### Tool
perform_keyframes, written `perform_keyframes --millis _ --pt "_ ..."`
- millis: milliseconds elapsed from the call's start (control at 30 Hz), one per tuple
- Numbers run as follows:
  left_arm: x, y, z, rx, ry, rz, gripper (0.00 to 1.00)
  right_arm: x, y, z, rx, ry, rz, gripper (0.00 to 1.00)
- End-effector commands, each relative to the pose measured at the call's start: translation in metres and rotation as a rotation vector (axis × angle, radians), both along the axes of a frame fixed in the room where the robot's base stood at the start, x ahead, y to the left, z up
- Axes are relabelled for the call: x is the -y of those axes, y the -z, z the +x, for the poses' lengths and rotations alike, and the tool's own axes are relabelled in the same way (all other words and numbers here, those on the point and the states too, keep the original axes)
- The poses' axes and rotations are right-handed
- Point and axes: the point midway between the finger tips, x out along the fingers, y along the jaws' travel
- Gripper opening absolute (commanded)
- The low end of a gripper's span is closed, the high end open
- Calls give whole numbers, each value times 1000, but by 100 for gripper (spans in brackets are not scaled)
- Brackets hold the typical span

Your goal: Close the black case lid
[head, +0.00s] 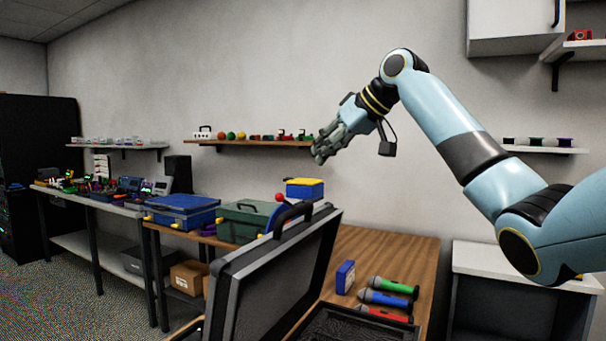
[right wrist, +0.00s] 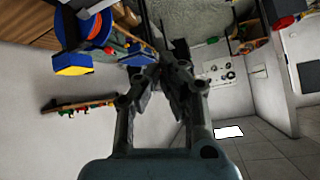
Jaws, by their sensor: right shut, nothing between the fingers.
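The black case stands open at the front of the wooden table in the head view. Its lid (head: 262,285) is raised and tilted, with a dark handle (head: 294,214) on its top edge. Part of the case's base (head: 350,325) shows at the bottom edge; the rest is cut off. My right gripper (head: 318,155) is shut and empty, high in front of the wall, above and apart from the lid. Its fingers also show in the right wrist view (right wrist: 165,62). My left gripper is out of view.
Green, blue and red microphone-like tools (head: 390,286) and a small blue box (head: 345,277) lie right of the lid. A green toolbox (head: 240,222), a blue case (head: 180,203) and a blue-yellow box (head: 304,189) stand behind it. A wall shelf (head: 250,143) is near the gripper.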

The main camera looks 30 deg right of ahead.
Motion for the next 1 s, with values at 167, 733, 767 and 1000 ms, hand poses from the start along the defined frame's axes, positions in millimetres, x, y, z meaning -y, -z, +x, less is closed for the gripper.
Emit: perform_keyframes --millis 167,733,767,1000 --pt "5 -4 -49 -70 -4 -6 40 -10 19 20 -5 -2 5 0" --pt "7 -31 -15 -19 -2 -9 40 -22 78 35 -3 0 -3 0" --pt "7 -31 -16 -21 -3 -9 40 -22 79 33 -2 0 -3 0" --pt "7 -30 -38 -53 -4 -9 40 -22 82 29 -1 0 -2 0"
